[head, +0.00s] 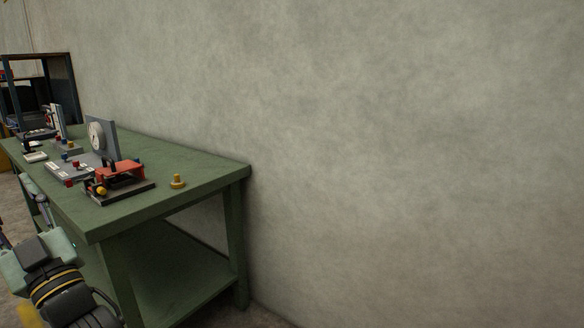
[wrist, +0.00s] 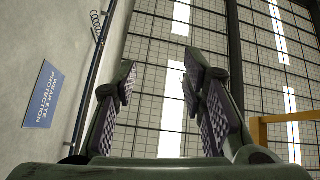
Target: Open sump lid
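An orange-red box-like unit (head: 122,171) with a dark handle shape on top and a yellow knob at its front left stands on a dark base plate on the green workbench. It may be the sump with its lid; I cannot tell the lid apart at this size. A small yellow flanged spool (head: 177,182) stands upright on the bench to its right. In the wrist view my gripper (wrist: 160,74) is open and empty, its two padded fingers well apart. It faces the wall and a large gridded window, away from the bench things.
The green workbench (head: 200,168) has a lower shelf and free top near its right end. Left of the orange unit are a grey panel with red and blue knobs (head: 70,168), an upright dial (head: 97,135) and a dark frame (head: 38,85). A wall stands behind.

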